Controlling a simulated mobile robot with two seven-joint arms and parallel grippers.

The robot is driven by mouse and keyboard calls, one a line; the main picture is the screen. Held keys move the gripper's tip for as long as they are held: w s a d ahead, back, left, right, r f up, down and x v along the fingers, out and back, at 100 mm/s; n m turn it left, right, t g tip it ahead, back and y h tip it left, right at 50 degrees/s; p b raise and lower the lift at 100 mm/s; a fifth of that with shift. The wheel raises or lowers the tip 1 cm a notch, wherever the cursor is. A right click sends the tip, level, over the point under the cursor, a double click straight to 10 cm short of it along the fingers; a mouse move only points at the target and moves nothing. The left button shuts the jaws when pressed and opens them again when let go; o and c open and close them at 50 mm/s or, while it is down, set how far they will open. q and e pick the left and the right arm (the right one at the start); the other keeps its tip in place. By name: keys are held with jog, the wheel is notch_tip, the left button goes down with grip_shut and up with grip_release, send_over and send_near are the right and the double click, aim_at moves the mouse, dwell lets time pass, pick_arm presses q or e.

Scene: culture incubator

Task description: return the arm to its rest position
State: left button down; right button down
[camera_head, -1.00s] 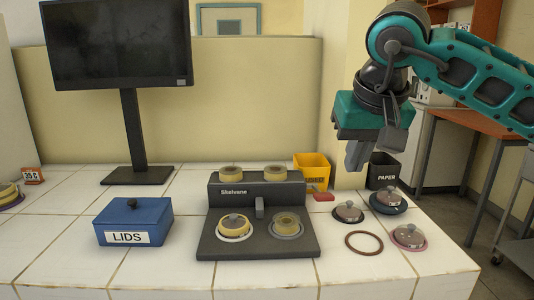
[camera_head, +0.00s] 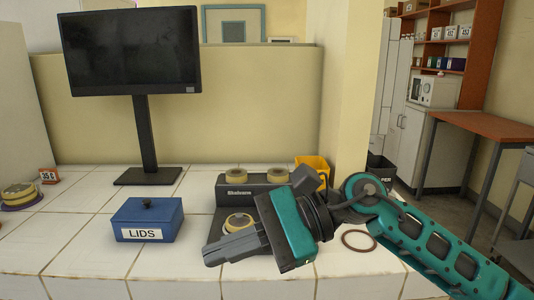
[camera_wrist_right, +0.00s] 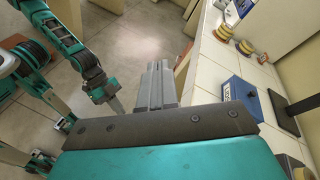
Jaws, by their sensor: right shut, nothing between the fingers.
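My right arm (camera_head: 425,245) is teal and comes in from the lower right in the head view. Its gripper (camera_head: 214,251) points left, low in front of the dark Skelvane device, and hides part of it. The two grey fingers lie together, also in the right wrist view (camera_wrist_right: 157,84), with nothing between them. My left arm is out of the head view. In the right wrist view, its gripper (camera_wrist_right: 116,106) hangs at the left over the floor, too small to tell its jaw state.
The Skelvane device (camera_head: 228,187) carries yellow-sided dishes. A blue LIDS box (camera_head: 146,219) stands left of it, before a monitor (camera_head: 131,52). A yellow bin (camera_head: 314,164) stands behind. Tiles at the front left are clear.

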jog(key=w+d+f+n+t+h+p, duration=0.1)
jog(key=w+d+f+n+t, duration=0.2)
jog(key=n+t, duration=0.55)
jog(key=w+d+f+n+t+h+p, duration=0.1)
jog(key=d+f+n+t+p, duration=0.15)
jog(key=d+n+t, duration=0.6)
jog(key=w+f+n+t+h, duration=0.1)
jog(key=w+f+n+t, duration=0.25)
jog(key=n, duration=0.85)
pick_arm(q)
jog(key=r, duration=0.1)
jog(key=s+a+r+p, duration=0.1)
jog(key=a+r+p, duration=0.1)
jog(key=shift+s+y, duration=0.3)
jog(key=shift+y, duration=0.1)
pick_arm(e)
jog(key=s+d+f+m+g+h, duration=0.3)
jog(key=s+f+m, duration=0.5)
jog(key=f, duration=0.3)
jog(key=s+d+f+m+g+h, duration=0.3)
jog(key=s+d+f+m+h, duration=0.3)
jog(key=f, duration=0.5)
jog(key=s+d+m, duration=0.2)
jog(key=m, duration=0.1)
jog(key=shift+d+f+m+h, duration=0.2)
jog(key=shift+f+m+h, duration=0.05)
jog(key=shift+m+h, duration=0.05)
